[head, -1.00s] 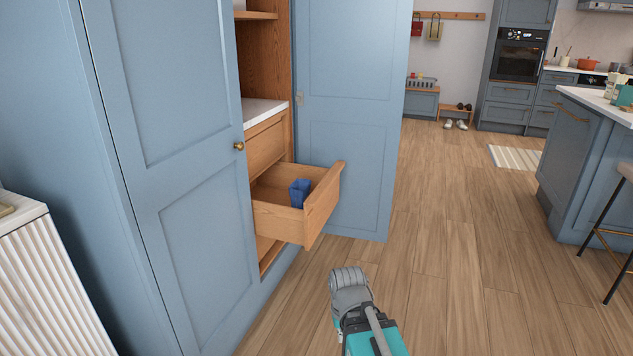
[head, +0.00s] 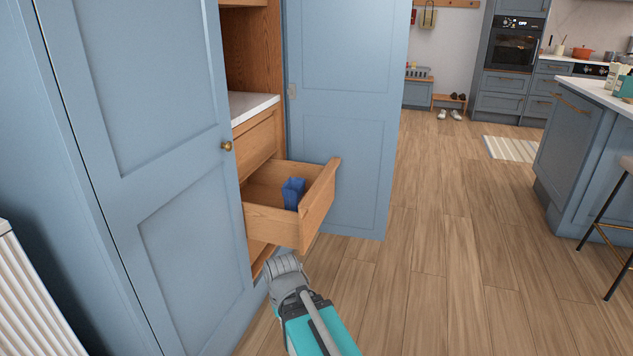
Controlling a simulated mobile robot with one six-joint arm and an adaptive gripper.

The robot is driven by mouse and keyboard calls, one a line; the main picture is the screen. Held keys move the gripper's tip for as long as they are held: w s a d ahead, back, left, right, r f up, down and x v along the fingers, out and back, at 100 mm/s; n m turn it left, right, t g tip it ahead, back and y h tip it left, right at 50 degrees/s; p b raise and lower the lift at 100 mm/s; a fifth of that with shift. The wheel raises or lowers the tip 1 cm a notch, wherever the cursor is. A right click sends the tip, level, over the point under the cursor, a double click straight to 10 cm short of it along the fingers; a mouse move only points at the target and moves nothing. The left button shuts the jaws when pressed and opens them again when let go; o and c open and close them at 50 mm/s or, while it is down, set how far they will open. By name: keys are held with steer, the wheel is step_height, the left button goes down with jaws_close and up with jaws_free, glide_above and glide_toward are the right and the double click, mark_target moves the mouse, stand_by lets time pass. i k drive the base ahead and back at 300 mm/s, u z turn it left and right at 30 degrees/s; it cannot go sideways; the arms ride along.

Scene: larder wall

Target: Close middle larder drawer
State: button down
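The middle larder drawer (head: 272,221) is wooden and stands pulled out of the larder, between the blue doors. A blue item (head: 292,193) lies inside it near the front. My gripper is not clearly visible; the grey and teal end part of my arm (head: 290,283) shows at the bottom, below and just in front of the drawer. The fingers are hidden, and I cannot tell whether the arm touches the drawer.
The left larder door (head: 150,160) with a brass knob and the right door (head: 345,120) flank the drawer. Another drawer front (head: 257,146) above is shut. A kitchen island (head: 575,150) and stool (head: 610,210) stand at right. Wooden floor between is clear.

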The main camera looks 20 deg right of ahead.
mark_target(266, 219)
steer(key=z, duration=0.2)
steer(key=i, duration=0.9)
steer(key=z, duration=0.6)
